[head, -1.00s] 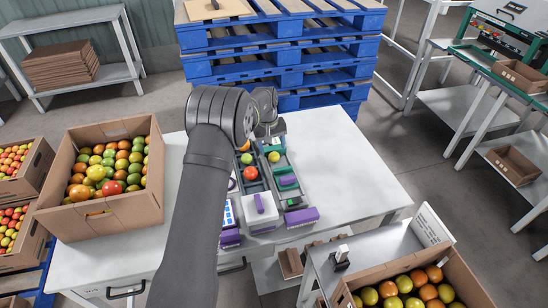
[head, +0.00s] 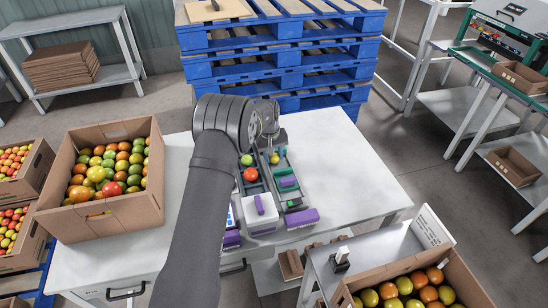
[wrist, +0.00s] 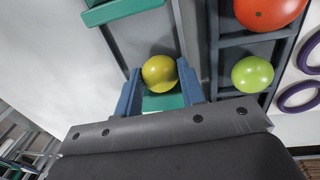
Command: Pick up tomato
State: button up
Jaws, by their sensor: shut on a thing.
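A yellow tomato (wrist: 159,73) sits between the two blue fingers of my gripper (wrist: 160,82) in the wrist view. The gripper is shut on it. The tomato is over a grey tray channel, with a green piece behind it. In the head view the yellow tomato (head: 275,158) shows just below my wrist, and the fingers are mostly hidden there. A red tomato (head: 250,174) and a green tomato (head: 247,160) lie in the left tray channel. They also show in the wrist view, the red one (wrist: 268,10) and the green one (wrist: 252,74).
A white box with a purple handle (head: 262,214) and purple items (head: 301,218) stand in front of the trays. A cardboard box of tomatoes (head: 130,208) is at the left of the table. The table's right side (head: 350,170) is clear. Blue pallets (head: 290,78) stand behind.

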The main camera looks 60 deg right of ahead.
jog(key=shift+r, duration=0.4)
jog(key=r, duration=0.2)
jog(key=s+r, duration=0.1)
jog(key=r, duration=0.1)
jog(key=s+a+r, duration=0.2)
jog(key=s+r, duration=0.3)
jog(key=s, duration=0.4)
jog(key=shift+s+r, duration=0.2)
jog(key=shift+r, duration=0.1)
jog(key=shift+a+r, duration=0.15)
jog(key=n, duration=0.4)
send_near(278, 157)
jog(key=w+a+f, duration=0.1)
jog(key=w+a, duration=0.1)
jog(key=w, duration=0.4)
jog(key=w+a+f+n, duration=0.1)
jog(key=w, duration=0.4)
jog(key=w+a+f+n, duration=0.1)
jog(key=w+a+n, duration=0.1)
jog(key=w, duration=0.3)
jog(key=w+a+f+n, duration=0.1)
jog(key=w, duration=0.4)
jog(key=shift+a+f+n+t, duration=0.15)
jog(key=shift+f+n+t, duration=0.1)
jog(key=shift+n+t, duration=0.15)
jog(key=shift+w+a+f, duration=0.1)
jog(key=shift+w+f, duration=0.1)
jog(key=shift+f, duration=2.15)
jog(key=shift+f, duration=0.35)
